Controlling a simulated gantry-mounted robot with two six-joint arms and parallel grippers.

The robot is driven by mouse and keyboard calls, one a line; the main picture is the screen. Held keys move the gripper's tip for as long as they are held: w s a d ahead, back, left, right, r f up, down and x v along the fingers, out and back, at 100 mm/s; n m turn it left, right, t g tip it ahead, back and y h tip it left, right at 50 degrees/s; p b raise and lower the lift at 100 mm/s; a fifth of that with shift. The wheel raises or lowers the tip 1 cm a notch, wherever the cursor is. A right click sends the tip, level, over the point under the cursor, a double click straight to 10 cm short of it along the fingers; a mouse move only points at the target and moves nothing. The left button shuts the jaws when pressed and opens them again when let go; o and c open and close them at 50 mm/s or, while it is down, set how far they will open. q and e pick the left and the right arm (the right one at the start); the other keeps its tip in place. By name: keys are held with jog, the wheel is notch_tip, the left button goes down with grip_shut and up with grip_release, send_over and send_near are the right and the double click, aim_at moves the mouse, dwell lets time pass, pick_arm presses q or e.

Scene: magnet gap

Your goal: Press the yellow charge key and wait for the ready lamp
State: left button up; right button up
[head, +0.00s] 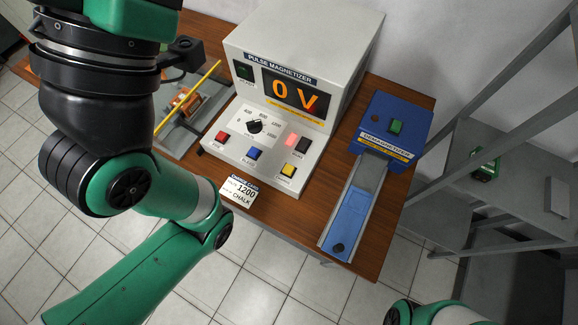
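The pulse magnetizer (350,62) is a pale grey box on the table, and its display (295,95) reads 0 V in orange. The yellow key (288,169) is at the lower right of its sloped front panel, with nothing touching it. A small pinkish-red lit square (291,139) glows above it, and a dark square (303,145) sits beside that. I cannot read their labels well enough to tell which is the ready lamp. My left arm crosses the left side, but its gripper is out of frame. My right arm shows only at the bottom edge; its gripper is out of frame.
The panel also has a red key (222,136), a blue key (253,153) and a dial (254,126). A card (239,191) reading 1200 and chalk is in front. A blue demagnetizer (390,125) with a sloping track stands right. A grey fixture (192,122) is left.

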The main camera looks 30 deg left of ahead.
pick_arm(q)
grip_shut()
dwell(1.5)
